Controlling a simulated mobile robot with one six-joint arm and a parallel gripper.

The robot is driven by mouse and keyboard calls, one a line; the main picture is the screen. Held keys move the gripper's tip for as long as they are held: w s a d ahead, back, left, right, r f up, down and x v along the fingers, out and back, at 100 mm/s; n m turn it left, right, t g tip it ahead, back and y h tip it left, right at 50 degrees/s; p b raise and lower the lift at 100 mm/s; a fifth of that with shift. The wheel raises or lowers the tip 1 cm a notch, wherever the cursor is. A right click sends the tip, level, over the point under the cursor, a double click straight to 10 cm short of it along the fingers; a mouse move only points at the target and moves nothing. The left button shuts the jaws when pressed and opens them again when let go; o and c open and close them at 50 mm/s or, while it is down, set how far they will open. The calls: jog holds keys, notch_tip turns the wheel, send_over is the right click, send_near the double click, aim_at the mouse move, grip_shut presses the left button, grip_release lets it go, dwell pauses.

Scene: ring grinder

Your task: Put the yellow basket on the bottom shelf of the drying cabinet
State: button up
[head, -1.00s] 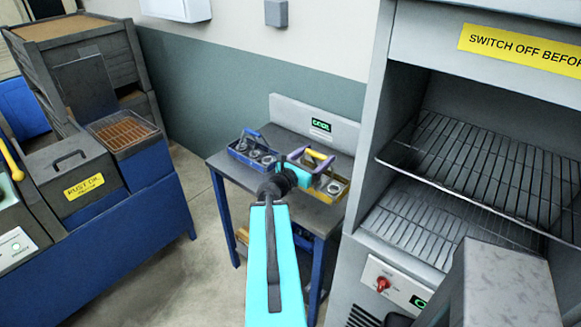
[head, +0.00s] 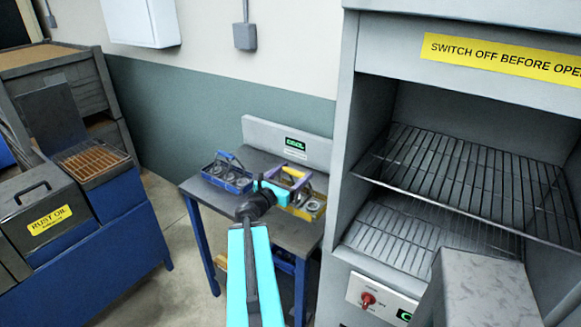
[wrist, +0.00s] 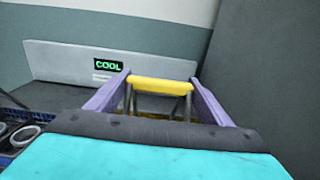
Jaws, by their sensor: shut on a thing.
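The yellow basket (head: 312,208), with metal parts in it, is at the right side of the bench under the COOL sign. I cannot tell whether it touches the bench top. My gripper (head: 290,179) is over it, its purple fingers shut on the basket's yellow handle. In the wrist view the yellow handle (wrist: 161,86) spans between the two fingers; most of the basket is hidden behind my wrist. The drying cabinet (head: 352,105) stands open at the right. Its bottom shelf (head: 395,232) is a bare wire rack below another bare wire rack (head: 455,180).
A blue basket (head: 235,181) of rings stands left of the yellow one on the bench (head: 205,195). The cabinet's near side wall and the upper rack's front edge lie beside the bench. A Rust Oil tank (head: 40,210) stands at the left. Some floor between is clear.

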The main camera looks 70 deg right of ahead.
jog(key=shift+w+d+f+b, duration=0.15)
jog(key=shift+d+b, duration=0.35)
jog(key=shift+b, duration=1.85)
jog(key=shift+w+d+b, duration=0.25)
jog(key=shift+d+b, duration=0.2)
jog(key=shift+b, duration=1.9)
jog(key=shift+w+d+r+p, duration=0.2)
jog(key=shift+w+d+p, duration=0.1)
jog(key=shift+d, duration=0.3)
jog(key=w+d+f+p, duration=0.1)
jog(key=w+d, duration=0.3)
jog(key=d, duration=0.6)
jog(key=shift+d+p, duration=0.15)
jog(key=shift+p, duration=0.5)
jog(key=shift+w+d+f, duration=0.1)
jog(key=shift+d, duration=0.05)
jog(key=shift+w+d+f+p, duration=0.15)
jog(key=shift+f+p, duration=0.15)
jog(key=shift+f, duration=0.6)
jog(key=shift+s+d+f+p, duration=0.1)
jog(key=shift+f+p, duration=0.15)
jog(key=shift+f, duration=0.8)
